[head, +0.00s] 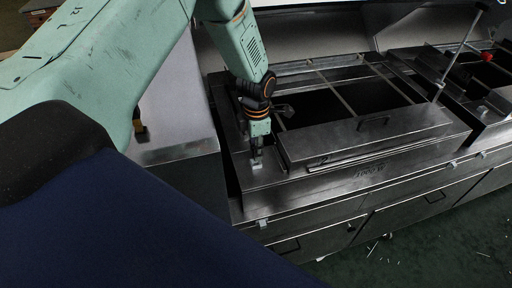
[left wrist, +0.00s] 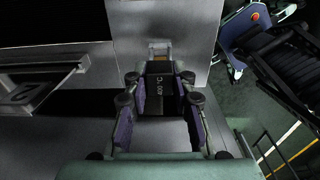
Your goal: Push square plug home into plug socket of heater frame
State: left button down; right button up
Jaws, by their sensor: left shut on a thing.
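My left gripper (head: 257,158) points down at the left end of the heater frame's steel top (head: 234,162). In the left wrist view the gripper (left wrist: 160,78) is shut on a dark block with pale lettering, which I take as the square plug (left wrist: 159,84). A small light-grey fitting, perhaps the plug socket (left wrist: 159,47), lies just beyond the plug. In the head view a light-grey piece (head: 257,166) shows right at the fingertips. I cannot tell how deep the plug sits, as the fingers hide the contact. My right gripper is not in view.
A thin upright rod (head: 455,58) stands further right. Green floor (head: 430,235) shows in front.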

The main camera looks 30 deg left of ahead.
pick_arm(q)
jog(key=shift+f, duration=0.15)
jog(key=shift+w+f, duration=0.15)
jog(key=shift+f, duration=0.2)
jog(key=shift+f+b, duration=0.5)
jog(key=shift+f, duration=0.5)
jog(key=c, duration=1)
grip_release()
notch_tip(320, 180, up, 12)
jog(key=shift+f, duration=0.1)
jog(key=shift+d, duration=0.1)
